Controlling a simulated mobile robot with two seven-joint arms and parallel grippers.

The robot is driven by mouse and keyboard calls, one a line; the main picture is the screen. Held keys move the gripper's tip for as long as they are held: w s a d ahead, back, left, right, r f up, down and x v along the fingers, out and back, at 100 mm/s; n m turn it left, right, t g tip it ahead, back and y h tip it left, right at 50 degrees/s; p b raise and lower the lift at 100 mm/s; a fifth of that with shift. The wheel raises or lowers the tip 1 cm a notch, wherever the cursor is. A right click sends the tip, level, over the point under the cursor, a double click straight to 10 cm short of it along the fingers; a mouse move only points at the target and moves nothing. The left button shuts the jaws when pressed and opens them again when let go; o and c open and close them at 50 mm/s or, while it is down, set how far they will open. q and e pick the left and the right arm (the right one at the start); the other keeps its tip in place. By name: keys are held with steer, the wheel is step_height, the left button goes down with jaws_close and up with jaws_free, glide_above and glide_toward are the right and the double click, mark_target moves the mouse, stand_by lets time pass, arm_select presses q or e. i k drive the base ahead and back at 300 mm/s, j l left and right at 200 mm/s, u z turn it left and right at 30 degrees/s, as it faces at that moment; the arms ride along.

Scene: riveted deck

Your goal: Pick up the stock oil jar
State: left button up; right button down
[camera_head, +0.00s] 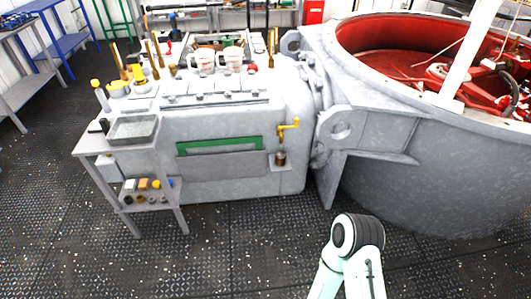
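I cannot tell for certain which thing is the stock oil jar. A small dark brown jar-like vessel (280,158) stands on a little bracket on the front of the grey machine (225,180), below a yellow tap (289,125). Two pale mug-like vessels with handles stand on top of the machine, a left one (203,60) and a right one (232,58). Neither of my grippers shows. Only a white link and dark joint of one of my arms rise at the bottom, right of centre, apart from the machine.
A grey metal stand (88,145) at the left carries a shallow tray (133,130) on top and several small parts on its lower shelf. A large grey tub (440,190) with a red interior fills the right. Open dark floor (240,255) lies in front of the machine.

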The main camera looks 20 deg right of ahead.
mark_target(280, 153)
steer(key=i+l+z, duration=0.2)
steer(key=i, duration=0.35)
steer(key=i+l+z, duration=0.25)
steer(key=i, duration=0.3)
steer(key=i+z, duration=0.2)
steer(key=i, duration=0.35)
